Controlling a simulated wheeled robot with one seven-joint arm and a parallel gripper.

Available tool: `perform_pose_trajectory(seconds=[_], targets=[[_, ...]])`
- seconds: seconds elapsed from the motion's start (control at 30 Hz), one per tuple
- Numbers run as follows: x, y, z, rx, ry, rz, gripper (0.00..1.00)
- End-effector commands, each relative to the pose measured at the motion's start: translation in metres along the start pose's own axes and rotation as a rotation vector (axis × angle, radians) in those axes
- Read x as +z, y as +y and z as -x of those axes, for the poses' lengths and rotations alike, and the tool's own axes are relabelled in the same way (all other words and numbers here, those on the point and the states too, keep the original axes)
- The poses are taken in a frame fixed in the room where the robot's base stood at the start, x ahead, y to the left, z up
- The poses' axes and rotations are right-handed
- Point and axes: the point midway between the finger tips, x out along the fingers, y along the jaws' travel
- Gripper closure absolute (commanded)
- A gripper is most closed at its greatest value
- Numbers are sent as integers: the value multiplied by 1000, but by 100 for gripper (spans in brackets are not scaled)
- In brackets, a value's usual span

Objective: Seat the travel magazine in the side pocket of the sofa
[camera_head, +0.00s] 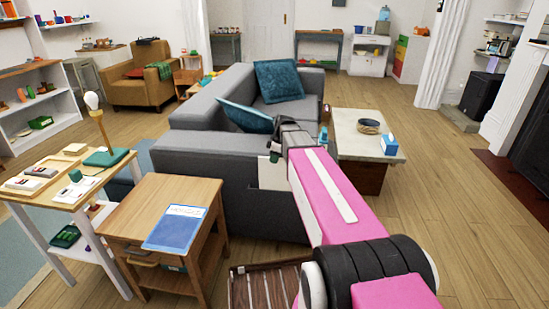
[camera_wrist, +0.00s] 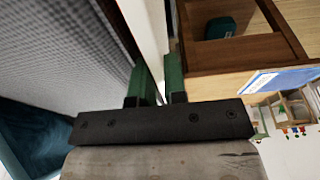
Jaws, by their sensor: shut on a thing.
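My gripper (camera_head: 273,156) is beside the near end of the grey sofa (camera_head: 205,150). In the wrist view its green fingers (camera_wrist: 160,80) are shut on a thin, pale, flat thing (camera_wrist: 150,28), taken as the travel magazine. In the head view the magazine (camera_head: 271,174) shows as a white upright sheet against the sofa's side. Below it is the dark grey side pocket (camera_head: 273,214). The magazine's lower edge meets the pocket's top line in this view; I cannot tell whether it is inside. My arm hides part of the sofa and pocket.
A wooden side table (camera_head: 140,206) with a blue magazine (camera_head: 174,228) stands left of the pocket. A slatted crate (camera_head: 265,289) is on the floor in front. A low table (camera_head: 350,135) is right of the sofa. The floor at right is clear.

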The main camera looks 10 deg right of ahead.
Motion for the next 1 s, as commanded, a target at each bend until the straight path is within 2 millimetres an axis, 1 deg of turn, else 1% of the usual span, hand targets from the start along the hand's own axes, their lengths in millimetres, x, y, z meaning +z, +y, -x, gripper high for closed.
perform_pose_trajectory(seconds=[0.27,0.3,0.37,0.4,0.8,1.0], targets=[[1,0,-6,0,0,0,100],[1,0,-6,0,0,0,81],[1,0,-6,1,0,0,62],[1,1,-6,2,1,0,58],[1,5,-6,8,-1,0,58],[1,6,-6,8,-2,0,60]])
